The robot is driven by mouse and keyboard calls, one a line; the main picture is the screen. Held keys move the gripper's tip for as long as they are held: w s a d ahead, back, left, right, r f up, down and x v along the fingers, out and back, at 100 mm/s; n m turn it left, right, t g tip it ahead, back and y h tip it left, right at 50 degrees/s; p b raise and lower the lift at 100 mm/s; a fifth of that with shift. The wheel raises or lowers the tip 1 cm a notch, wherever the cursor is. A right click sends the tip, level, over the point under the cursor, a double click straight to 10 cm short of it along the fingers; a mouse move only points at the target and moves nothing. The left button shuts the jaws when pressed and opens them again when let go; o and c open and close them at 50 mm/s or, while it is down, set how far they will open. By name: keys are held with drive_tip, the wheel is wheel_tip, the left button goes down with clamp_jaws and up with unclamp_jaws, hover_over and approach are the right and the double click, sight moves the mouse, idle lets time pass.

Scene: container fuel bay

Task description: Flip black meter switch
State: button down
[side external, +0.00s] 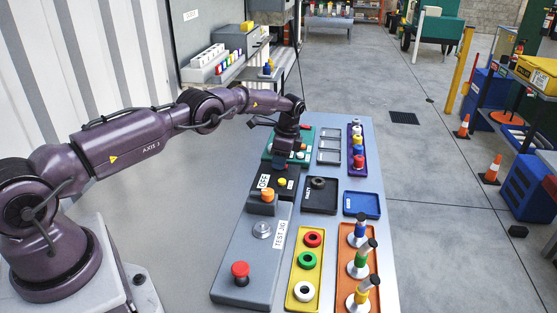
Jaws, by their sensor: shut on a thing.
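The black meter box (289,172) stands on the bench between the green board (305,144) and the grey test jig (235,250). A white OFF label (263,182) and a yellow button (282,182) show at its front. My gripper (283,165) points down at the back part of the black box, near the green board. Its jaws are shut on a small part there, which appears to be the meter's switch. The fingers and wrist hide most of this switch, so its position cannot be told.
The test jig carries an orange knob (267,196), a silver button (262,230) and a red button (240,269). To the right are a black tray (320,207), a blue tray (362,213), a yellow ring tray (306,250), an orange tray (377,262) and a purple rack (349,151).

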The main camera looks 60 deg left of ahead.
sight(287, 166)
drive_tip(key=shift+y, duration=0.3)
drive_tip(key=c, duration=1)
unclamp_jaws()
drive_tip(key=shift+g, duration=0.3)
drive_tip(key=shift+v, duration=3.8)
